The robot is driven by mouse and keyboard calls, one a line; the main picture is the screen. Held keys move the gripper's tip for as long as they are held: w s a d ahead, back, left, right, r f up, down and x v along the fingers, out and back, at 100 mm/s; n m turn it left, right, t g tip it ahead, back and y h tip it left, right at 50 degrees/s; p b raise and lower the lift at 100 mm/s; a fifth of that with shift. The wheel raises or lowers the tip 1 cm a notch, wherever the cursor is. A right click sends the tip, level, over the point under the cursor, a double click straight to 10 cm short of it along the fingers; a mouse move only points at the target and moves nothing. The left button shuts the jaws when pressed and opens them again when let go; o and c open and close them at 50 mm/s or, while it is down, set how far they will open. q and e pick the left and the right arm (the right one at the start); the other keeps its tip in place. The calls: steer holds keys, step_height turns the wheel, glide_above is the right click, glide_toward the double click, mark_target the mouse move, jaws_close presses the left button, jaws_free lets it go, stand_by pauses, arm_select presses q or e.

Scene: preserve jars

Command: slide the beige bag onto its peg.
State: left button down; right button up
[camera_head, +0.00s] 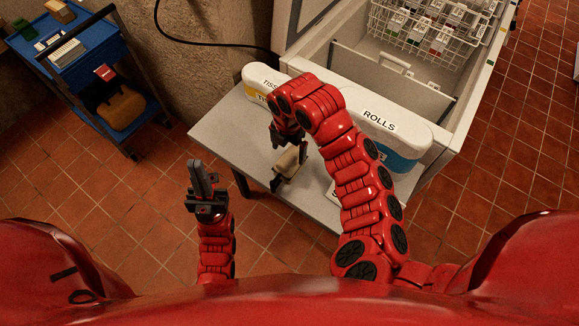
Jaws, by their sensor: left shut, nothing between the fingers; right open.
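A small beige object (289,160), which looks like the beige bag, is at the front of the grey table (222,128). A dark upright bracket stands against it; I cannot tell whether this is the peg, or whether the bag is on it. My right gripper (288,139) is open just above and behind the bag, pointing down; I cannot tell whether it touches. My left gripper (197,172) is shut and empty, in front of the table's left side, apart from the bag.
Two white containers, one marked TISS (258,77) and one marked ROLLS (385,119), stand at the table's back. Behind them is an open drawer with a wire basket (411,28). A blue cart (88,62) carrying a brown bag (121,108) stands at left.

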step_height(320, 180, down, 4)
steer(key=shift+s+p, duration=0.15)
steer(key=shift+p, duration=0.35)
steer(key=shift+f+p, duration=0.4)
steer(key=shift+p, duration=0.1)
step_height(320, 180, down, 3)
steer(key=shift+d+r+p, duration=0.1)
steer(key=shift+p, duration=0.6)
steer(key=shift+d+f, duration=0.1)
steer(key=shift+f, duration=0.75)
steer(key=shift+c, duration=0.2)
steer(key=c, duration=1.4)
steer(key=shift+o, duration=0.2)
steer(key=shift+r, duration=0.15)
